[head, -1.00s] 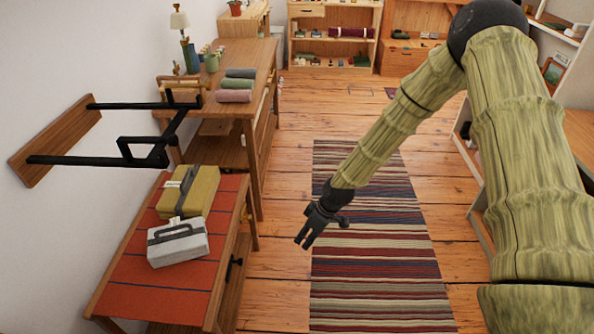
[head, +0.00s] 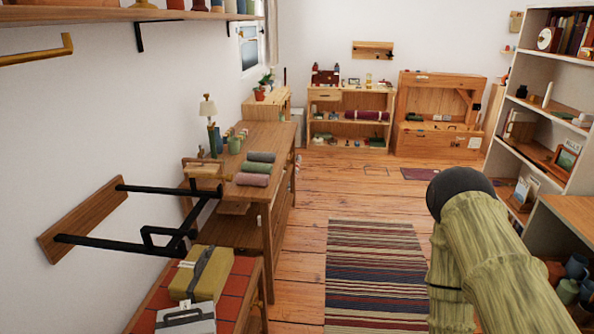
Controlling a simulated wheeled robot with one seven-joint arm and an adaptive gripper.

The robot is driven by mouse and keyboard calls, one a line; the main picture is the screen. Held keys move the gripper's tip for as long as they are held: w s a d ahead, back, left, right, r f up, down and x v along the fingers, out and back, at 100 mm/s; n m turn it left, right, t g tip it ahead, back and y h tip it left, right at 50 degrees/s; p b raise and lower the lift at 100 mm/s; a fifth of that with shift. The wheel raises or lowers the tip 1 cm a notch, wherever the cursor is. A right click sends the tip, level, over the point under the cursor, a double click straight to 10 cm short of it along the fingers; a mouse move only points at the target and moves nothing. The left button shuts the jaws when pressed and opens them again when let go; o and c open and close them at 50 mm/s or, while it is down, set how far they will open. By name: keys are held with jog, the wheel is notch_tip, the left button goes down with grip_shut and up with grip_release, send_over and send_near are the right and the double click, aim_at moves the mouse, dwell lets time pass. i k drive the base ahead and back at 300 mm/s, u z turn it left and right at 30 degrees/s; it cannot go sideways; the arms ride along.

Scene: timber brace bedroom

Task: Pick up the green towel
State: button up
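Three rolled towels lie side by side near the front right corner of the wooden desk (head: 268,210). The middle roll is the green towel (head: 256,168). A dark grey roll (head: 261,157) lies behind it and a pink roll (head: 252,180) in front. My gripper is out of view. Only my bamboo-like arm shows at the lower right, well apart from the towels.
A black-and-wood wall rack (head: 130,215) juts out left of the desk. A low bench with a red cover (head: 240,285) holds a yellow-green case (head: 205,272) and a grey case (head: 187,320). The striped rug (head: 375,265) and floor are clear. Shelves (head: 545,110) stand at right.

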aim_at(246, 166)
jog(key=z, duration=0.3)
jog(key=i, duration=2.65)
jog(key=u, duration=0.5)
